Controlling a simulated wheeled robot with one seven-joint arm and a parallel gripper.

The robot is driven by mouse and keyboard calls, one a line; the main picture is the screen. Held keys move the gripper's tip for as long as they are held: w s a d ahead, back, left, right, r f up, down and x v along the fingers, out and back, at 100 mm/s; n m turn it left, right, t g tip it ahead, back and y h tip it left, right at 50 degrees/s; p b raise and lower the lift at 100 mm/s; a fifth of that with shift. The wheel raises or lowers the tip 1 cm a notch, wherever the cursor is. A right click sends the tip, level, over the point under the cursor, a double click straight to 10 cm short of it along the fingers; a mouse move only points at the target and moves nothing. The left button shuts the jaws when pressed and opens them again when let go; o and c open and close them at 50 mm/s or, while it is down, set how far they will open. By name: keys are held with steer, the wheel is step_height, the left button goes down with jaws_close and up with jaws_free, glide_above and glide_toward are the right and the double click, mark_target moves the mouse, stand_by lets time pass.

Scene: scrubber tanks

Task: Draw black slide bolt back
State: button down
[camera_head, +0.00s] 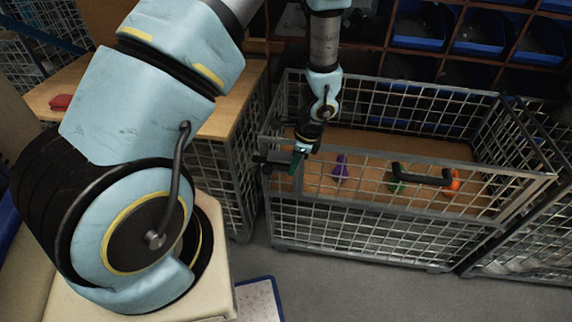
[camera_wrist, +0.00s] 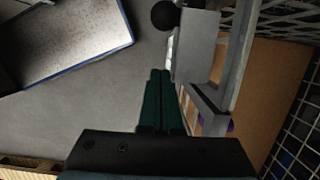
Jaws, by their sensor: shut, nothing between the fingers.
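The black slide bolt (camera_head: 260,160) sits at the top left front corner of the wire mesh crate (camera_head: 360,222). Its round black knob (camera_wrist: 165,15) shows in the wrist view, beside a grey metal plate (camera_wrist: 196,50). My gripper (camera_head: 294,168) is at that corner, just right of the knob in the head view. In the wrist view its dark green fingers (camera_wrist: 160,76) are together with nothing between them. The fingertips are below the knob in that picture, apart from it. The bolt's rod is mostly hidden.
Purple (camera_head: 340,168), green (camera_head: 397,186) and orange (camera_head: 455,180) items are inside. A wooden-topped mesh unit (camera_head: 222,120) stands left. Blue bins (camera_head: 420,28) are behind. A blue-edged panel (camera_head: 258,300) lies on the open floor.

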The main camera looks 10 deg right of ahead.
steer(key=w+v, duration=0.1)
steer(key=v, duration=0.8)
steer(key=shift+s+r+b, duration=0.3)
steer(key=shift+s+r, duration=0.1)
steer(key=shift+a, duration=0.15)
